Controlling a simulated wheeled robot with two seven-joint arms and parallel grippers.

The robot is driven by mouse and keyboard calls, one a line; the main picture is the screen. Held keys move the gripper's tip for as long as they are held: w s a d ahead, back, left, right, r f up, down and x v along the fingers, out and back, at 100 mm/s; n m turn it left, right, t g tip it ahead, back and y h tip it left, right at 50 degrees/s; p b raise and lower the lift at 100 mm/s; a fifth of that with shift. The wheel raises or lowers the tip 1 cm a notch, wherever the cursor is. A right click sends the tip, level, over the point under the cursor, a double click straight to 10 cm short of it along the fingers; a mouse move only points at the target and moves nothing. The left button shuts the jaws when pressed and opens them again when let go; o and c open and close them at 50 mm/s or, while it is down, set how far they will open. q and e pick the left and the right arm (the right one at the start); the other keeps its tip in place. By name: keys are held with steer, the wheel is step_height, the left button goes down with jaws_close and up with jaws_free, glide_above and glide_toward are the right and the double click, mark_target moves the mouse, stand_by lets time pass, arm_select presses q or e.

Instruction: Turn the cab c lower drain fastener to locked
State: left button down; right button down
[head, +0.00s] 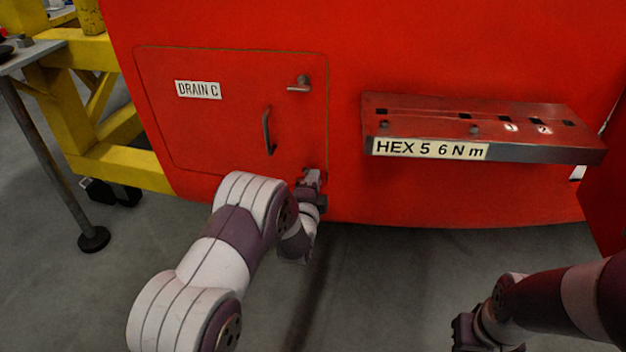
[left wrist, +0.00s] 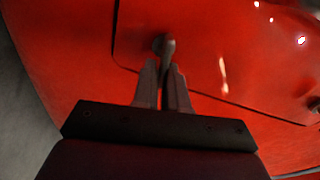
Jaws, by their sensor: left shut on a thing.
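The red DRAIN C panel (head: 220,130) is flush in the red nosecone. The lower drain fastener (left wrist: 165,44) sits near the panel's corner in the left wrist view. Its rounded grey end shows beyond my fingertips, and the rest runs between them. My left gripper (head: 312,180) is at the panel's lower right corner and hides most of this fastener in the head view. In the left wrist view its two fingers (left wrist: 163,88) are shut on the fastener. My right gripper (head: 468,335) is low at the right, away from the panel; its jaws are unclear.
The upper fastener (head: 300,84) has its lever pointing left. A dark pull handle (head: 268,132) stands upright mid-panel. A red shelf (head: 500,125) labelled HEX 5 6 N m juts out at the right. A yellow frame (head: 110,150) stands at the left. Grey floor lies below.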

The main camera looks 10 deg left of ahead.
arm_select(q)
steer(key=shift+f+m, duration=0.2)
steer(key=shift+m, duration=0.7)
steer(key=c, duration=1.3)
jaws_free()
steer(key=shift+o, duration=0.2)
steer(key=shift+s, duration=0.45)
steer(key=s+p, duration=0.3)
steer(key=s, duration=0.9)
steer(key=shift+d, duration=0.3)
